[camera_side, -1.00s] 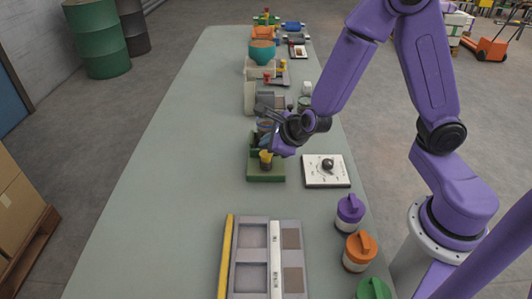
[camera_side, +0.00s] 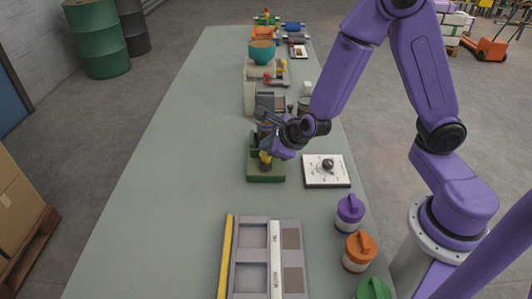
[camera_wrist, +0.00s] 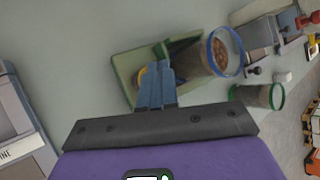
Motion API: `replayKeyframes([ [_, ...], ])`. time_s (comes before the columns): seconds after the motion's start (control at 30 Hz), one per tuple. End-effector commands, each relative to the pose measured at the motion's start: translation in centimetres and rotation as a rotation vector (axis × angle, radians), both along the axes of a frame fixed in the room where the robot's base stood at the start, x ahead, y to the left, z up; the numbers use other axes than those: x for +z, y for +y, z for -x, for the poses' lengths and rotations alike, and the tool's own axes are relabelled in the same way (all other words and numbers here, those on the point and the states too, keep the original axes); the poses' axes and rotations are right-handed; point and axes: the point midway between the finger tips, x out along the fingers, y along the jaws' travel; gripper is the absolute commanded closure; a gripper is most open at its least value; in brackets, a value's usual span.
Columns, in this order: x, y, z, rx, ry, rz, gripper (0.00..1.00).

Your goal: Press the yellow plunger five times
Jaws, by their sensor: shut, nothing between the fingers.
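The yellow plunger (camera_side: 265,157) stands upright at the front of a green-based device (camera_side: 266,177) on the table. In the wrist view, only a slim yellow part of the plunger (camera_wrist: 139,76) shows beside my fingers, which hide the rest. My gripper (camera_side: 267,146) is shut and empty, its fingertips right at the plunger's top; I cannot tell for certain whether they touch. In the wrist view my blue fingers (camera_wrist: 155,72) are together and lie over the green tray-like base (camera_wrist: 122,67).
A white panel with a black knob (camera_side: 326,170) lies to the right. Purple (camera_side: 349,213), orange (camera_side: 359,252) and green (camera_side: 373,289) lidded jars line the near right edge. A grey compartment tray (camera_side: 263,260) lies in front. The table's left side is clear.

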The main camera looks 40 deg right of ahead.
Motion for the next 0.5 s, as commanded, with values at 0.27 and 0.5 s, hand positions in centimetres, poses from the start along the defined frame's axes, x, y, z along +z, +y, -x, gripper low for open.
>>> replayKeyframes([
  [0.27, -0.26, -0.01, -0.01, -0.001, -0.001, 0.001, 1.0],
  [0.5, -0.52, 0.0, -0.03, -0.001, -0.001, 0.001, 1.0],
])
